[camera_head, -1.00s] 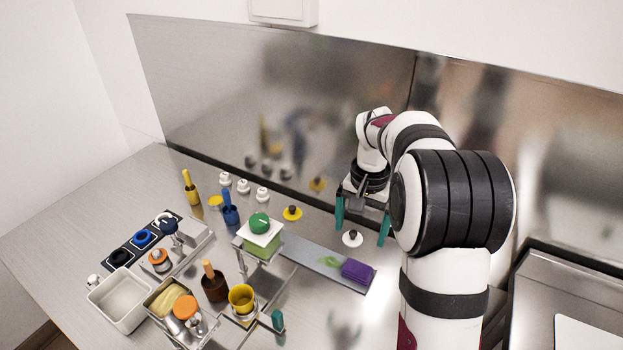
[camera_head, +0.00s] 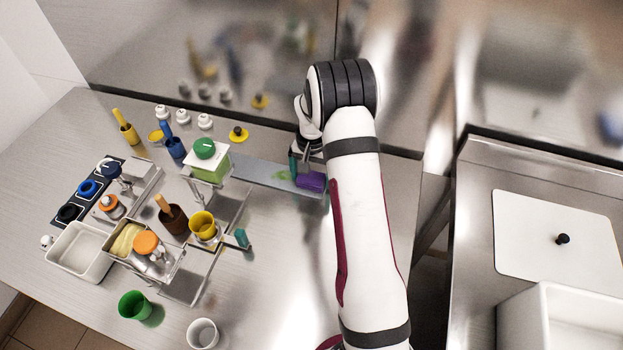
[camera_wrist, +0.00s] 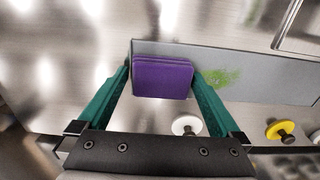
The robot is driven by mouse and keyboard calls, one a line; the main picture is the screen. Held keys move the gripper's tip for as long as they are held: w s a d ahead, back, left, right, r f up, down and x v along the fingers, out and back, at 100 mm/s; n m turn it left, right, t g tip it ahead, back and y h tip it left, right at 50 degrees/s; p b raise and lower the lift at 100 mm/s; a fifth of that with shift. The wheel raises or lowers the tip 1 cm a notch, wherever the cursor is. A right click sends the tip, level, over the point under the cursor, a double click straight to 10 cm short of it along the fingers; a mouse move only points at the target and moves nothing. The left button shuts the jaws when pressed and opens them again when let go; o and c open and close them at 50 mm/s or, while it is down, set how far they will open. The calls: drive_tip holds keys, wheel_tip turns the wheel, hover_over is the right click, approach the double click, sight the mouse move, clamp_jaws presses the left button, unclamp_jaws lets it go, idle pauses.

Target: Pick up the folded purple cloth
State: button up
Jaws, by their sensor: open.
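The folded purple cloth (camera_wrist: 162,78) lies at the end of a flat grey strip (camera_wrist: 255,75), beside a green smear (camera_wrist: 222,77) on that strip. In the head view the cloth (camera_head: 311,181) shows just left of my arm, which partly hides the area. My gripper (camera_wrist: 162,70) is open, with one teal finger on each side of the cloth in the wrist view. The cloth appears between the fingers; I cannot tell whether either finger touches it. In the head view, one teal finger (camera_head: 293,166) shows beside the cloth.
A white-based knob (camera_wrist: 187,125) and a yellow-based knob (camera_wrist: 280,130) stand near the strip. A green-lidded box on a metal stand (camera_head: 207,160) is left of the strip. Cups, a white bin (camera_head: 80,250) and bottles crowd the left. The counter's front middle is clear.

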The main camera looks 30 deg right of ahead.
sight(312, 177)
drive_tip(key=c, duration=1.1)
drive_tip(key=shift+o, duration=0.2)
drive_tip(key=shift+r, duration=0.6)
wheel_tip(312, 177, up, 3)
drive_tip(key=s+d+r, duration=0.7)
drive_tip(key=s, duration=0.2)
drive_tip(key=shift+d, duration=0.25)
